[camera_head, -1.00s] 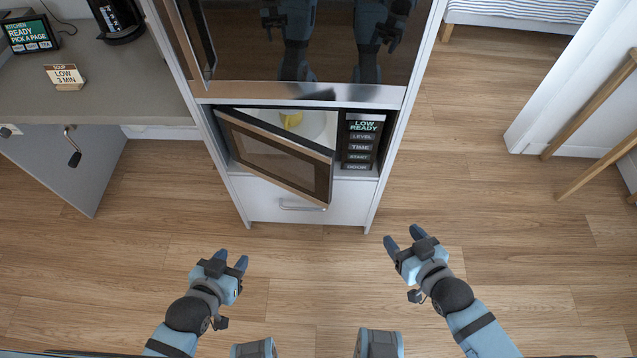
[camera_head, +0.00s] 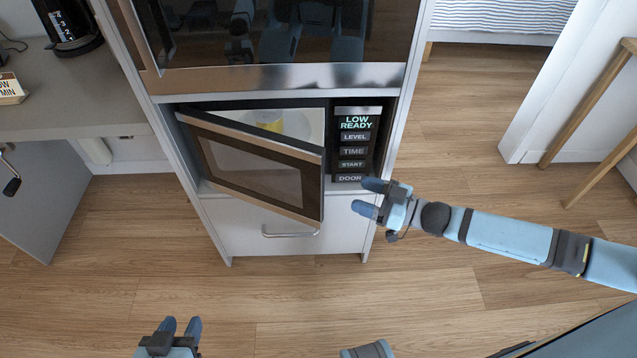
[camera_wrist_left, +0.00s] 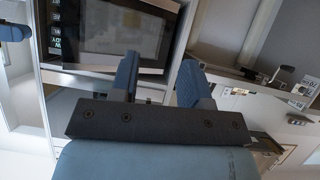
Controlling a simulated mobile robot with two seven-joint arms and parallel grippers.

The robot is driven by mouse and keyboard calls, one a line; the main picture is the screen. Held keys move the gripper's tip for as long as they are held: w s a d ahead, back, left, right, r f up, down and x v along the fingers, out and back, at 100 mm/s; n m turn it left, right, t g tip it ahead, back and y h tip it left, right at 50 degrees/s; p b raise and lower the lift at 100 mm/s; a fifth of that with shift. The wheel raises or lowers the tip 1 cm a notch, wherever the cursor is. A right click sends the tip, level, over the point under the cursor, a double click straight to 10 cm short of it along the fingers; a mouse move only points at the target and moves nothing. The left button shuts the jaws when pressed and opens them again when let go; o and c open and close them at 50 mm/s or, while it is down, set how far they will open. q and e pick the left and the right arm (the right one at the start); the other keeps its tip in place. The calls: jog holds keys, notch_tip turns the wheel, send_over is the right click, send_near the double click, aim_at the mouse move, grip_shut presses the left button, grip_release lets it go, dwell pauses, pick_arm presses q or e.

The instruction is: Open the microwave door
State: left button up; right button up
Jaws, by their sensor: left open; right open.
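The microwave door (camera_head: 255,168) stands partly open in the head view, hinged at its left and swung out at its right edge. A yellow item (camera_head: 269,120) shows inside the cavity. The control panel (camera_head: 352,150) right of the door reads LOW READY and has a DOOR button (camera_head: 350,178) at its bottom. My right gripper (camera_head: 367,198) is open and empty, just right of the door's free edge and near the DOOR button. My left gripper (camera_head: 180,326) is open and low in the head view, well away from the door. The left wrist view shows the door (camera_wrist_left: 122,32) beyond its fingers.
A dark glass appliance (camera_head: 280,35) sits above the microwave, and a white drawer with a handle (camera_head: 290,233) below. A counter (camera_head: 70,100) with a coffee maker (camera_head: 68,25) stands left. The wood floor in front is clear.

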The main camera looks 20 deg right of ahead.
aim_at(323, 182)
jog(key=b+x, duration=0.1)
jog(key=x, duration=0.9)
jog(key=shift+w+a, duration=0.25)
jog(key=shift+a, duration=0.05)
grip_shut()
jog(key=shift+s, duration=0.1)
